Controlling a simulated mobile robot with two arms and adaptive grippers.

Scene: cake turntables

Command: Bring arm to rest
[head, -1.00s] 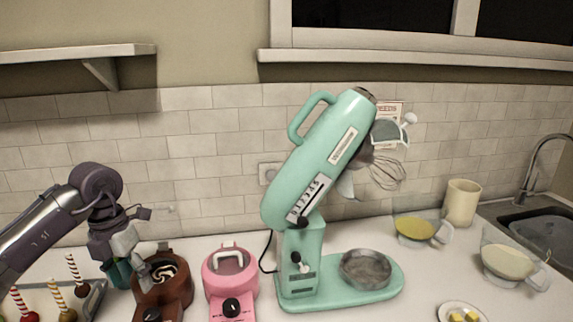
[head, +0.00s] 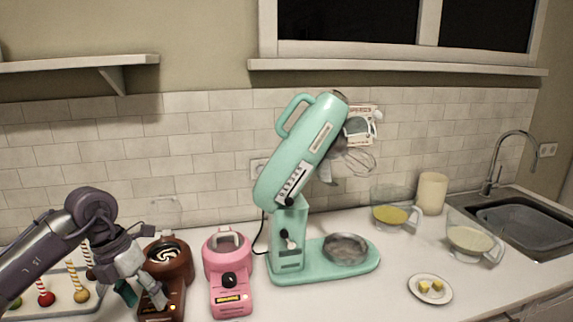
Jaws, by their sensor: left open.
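My left gripper (head: 146,297) is open, its fingers pointing down at the front of the brown melting pot (head: 168,262). One finger overlaps the pot's front panel in the picture; I cannot tell whether it touches. The gripper looks empty. The brown pot holds dark and white swirled contents. My right arm and gripper are not in view.
A pink melting pot (head: 229,262) stands right of the brown one. A mint stand mixer (head: 296,165) has its head tilted up. A tray (head: 62,305) of cake pops is at left. Two measuring cups, a butter plate (head: 430,290) and a sink (head: 526,222) are at right.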

